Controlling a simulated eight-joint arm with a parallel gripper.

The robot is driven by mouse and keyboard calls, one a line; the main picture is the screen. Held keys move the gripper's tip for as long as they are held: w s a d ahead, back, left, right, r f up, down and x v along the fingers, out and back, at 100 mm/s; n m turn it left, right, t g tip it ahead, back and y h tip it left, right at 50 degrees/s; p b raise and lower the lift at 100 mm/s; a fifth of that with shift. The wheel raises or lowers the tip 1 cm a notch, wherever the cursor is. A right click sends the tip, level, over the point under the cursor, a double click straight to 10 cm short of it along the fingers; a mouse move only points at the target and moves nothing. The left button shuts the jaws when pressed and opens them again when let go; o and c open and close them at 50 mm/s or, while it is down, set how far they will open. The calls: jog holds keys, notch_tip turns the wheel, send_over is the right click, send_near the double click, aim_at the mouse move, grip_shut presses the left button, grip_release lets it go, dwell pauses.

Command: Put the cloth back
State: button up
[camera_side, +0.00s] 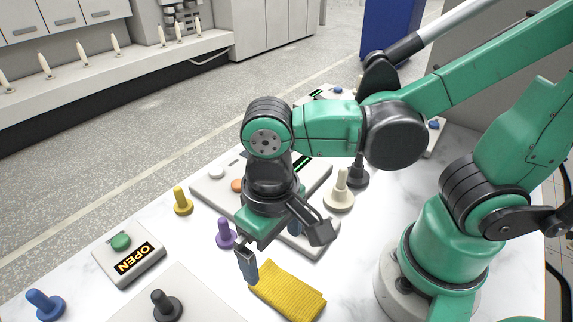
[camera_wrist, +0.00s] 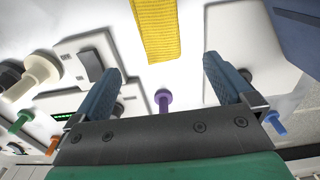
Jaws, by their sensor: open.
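The cloth (camera_side: 288,291) is a folded, ribbed yellow rectangle lying flat on the white marbled table at the front. It also shows at the top of the wrist view (camera_wrist: 157,30). My gripper (camera_side: 273,247) is open and hangs just above and behind the cloth, pointing down. In the wrist view, the gap between its blue fingers (camera_wrist: 165,70) is empty, and the cloth lies beyond the fingertips, apart from them. In the side view, the near finger overlaps the cloth's left corner; I cannot tell its exact height.
A purple bobbin (camera_side: 226,234) stands just left of my gripper, with a yellow bobbin (camera_side: 183,202) farther back. A cream bobbin (camera_side: 340,192) stands to the right. A dark bobbin (camera_side: 166,305) stands on a pale plate in front. Table right of the cloth is clear.

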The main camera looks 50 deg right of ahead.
jog(key=w+d+r+t, duration=0.2)
jog(key=w+d+t, duration=0.1)
jog(key=d, duration=0.3)
jog(key=w+d+r+t, duration=0.3)
jog(key=w+d+t, duration=0.1)
jog(key=d, duration=0.2)
jog(key=shift+w+d, duration=0.35)
jog(key=shift+w, duration=0.05)
